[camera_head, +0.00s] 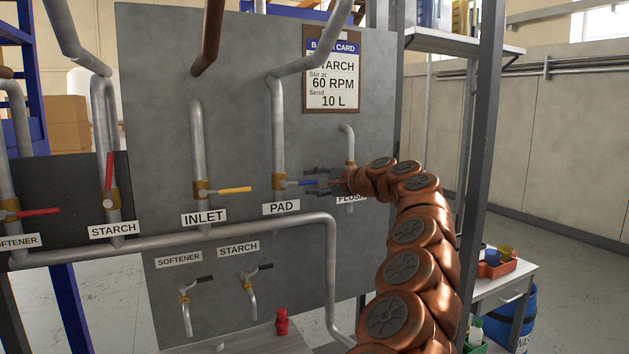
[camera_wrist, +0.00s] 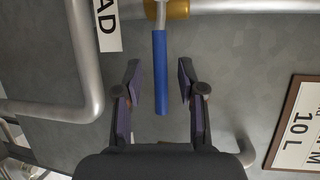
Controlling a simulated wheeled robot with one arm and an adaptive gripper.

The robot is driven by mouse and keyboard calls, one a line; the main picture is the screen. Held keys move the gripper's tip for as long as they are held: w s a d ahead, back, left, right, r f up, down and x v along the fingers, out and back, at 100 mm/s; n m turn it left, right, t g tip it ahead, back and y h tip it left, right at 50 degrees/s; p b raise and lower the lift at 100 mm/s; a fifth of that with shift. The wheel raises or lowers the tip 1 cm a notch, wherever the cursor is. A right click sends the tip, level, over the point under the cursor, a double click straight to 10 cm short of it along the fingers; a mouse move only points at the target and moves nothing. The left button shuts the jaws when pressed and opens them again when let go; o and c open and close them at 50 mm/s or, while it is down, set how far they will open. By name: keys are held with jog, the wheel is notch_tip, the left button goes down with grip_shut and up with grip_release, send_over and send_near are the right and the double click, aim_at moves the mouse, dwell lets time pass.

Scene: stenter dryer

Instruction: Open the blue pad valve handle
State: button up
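The blue pad valve handle (camera_head: 302,183) sticks out level to the right from a brass valve body (camera_head: 279,184) on a vertical grey pipe, above the PAD label (camera_head: 281,208). In the wrist view the blue handle (camera_wrist: 160,72) points toward my gripper, with its free end between the two fingers. My gripper (camera_wrist: 160,83) is open, with a gap on both sides of the handle. In the head view my gripper (camera_head: 318,182) is at the right end of the handle. The FLUSH label is partly hidden behind it.
A yellow inlet handle (camera_head: 235,190) is to the left. Red handles (camera_head: 109,172) and (camera_head: 38,212) are farther left. A horizontal pipe (camera_head: 200,237) runs below. The batch card (camera_head: 332,70) hangs above. A red bottle (camera_head: 282,321) stands below.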

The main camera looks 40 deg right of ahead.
grip_shut()
dwell(0.3)
dwell(0.4)
